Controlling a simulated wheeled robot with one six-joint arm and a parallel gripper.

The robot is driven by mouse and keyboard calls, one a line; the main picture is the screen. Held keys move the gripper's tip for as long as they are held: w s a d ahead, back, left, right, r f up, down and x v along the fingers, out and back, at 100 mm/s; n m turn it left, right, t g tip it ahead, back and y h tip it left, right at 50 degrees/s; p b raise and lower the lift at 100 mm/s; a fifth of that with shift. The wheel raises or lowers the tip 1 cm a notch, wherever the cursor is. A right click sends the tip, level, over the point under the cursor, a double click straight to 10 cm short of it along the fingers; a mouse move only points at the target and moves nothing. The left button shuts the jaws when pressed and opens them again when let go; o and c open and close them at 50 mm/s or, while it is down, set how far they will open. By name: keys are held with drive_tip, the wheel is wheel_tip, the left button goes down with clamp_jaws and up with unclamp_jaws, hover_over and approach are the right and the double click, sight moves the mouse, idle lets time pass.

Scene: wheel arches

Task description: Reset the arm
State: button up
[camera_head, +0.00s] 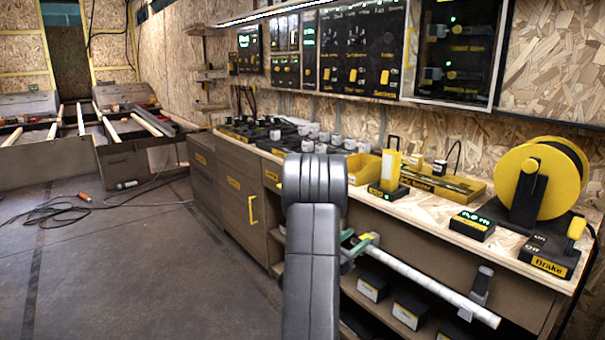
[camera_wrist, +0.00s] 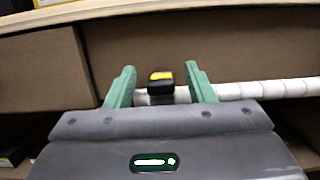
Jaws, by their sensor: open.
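My arm rises in the middle of the head view, in front of the workbench (camera_head: 400,195). My gripper (camera_head: 350,245) shows only partly there, as green parts just right of my arm. In the wrist view my gripper (camera_wrist: 160,72) has its two green fingers apart. A small black and yellow block (camera_wrist: 160,76) shows between the fingers, and I cannot tell whether they touch it. A white wrapped bar (camera_head: 430,278) runs along the bench front, close to the gripper. It also shows in the wrist view (camera_wrist: 265,90), running right from the fingers.
The bench top holds a yellow cable reel (camera_head: 512,170), a black Brake box (camera_head: 550,255) and a yellow bin (camera_head: 364,168). Boxes (camera_head: 410,310) sit on the shelf below the bar. A dark cable (camera_head: 50,212) lies on the left floor; the floor nearer me is clear.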

drive_tip(key=shift+w+d+r+g+y, duration=0.15)
drive_tip(key=shift+d+r+g+y, duration=0.05)
drive_tip(key=shift+r+g+y, duration=0.45)
drive_tip(key=shift+w+d+r+g+y, duration=0.15)
drive_tip(key=shift+r+g+y, duration=0.35)
drive_tip(key=shift+y, duration=0.25)
drive_tip(key=shift+w+d+r+g+y, duration=0.25)
drive_tip(key=shift+r+g+y, duration=0.2)
drive_tip(key=shift+g+y, duration=0.15)
drive_tip(key=shift+w+d+r+g+y, duration=0.15)
drive_tip(key=shift+d+r+g+y, duration=0.1)
drive_tip(key=shift+r+g+y, duration=0.35)
drive_tip(key=shift+w+d+r+g+y+p, duration=0.4)
drive_tip(key=shift+g+y+p, duration=0.2)
drive_tip(key=shift+y, duration=0.25)
drive_tip(key=shift+w+d+r+g+y+p, duration=0.2)
drive_tip(key=shift+d+g+y+p, duration=0.25)
drive_tip(key=shift+y+p, duration=0.35)
drive_tip(key=shift+w+d+r+g+y+p, duration=0.1)
drive_tip(key=shift+w+d+g+y+p, duration=0.25)
drive_tip(key=shift+y+p, duration=0.35)
drive_tip(key=shift+p, duration=0.4)
drive_tip(key=shift+d+g, duration=0.1)
drive_tip(key=shift+g, duration=0.15)
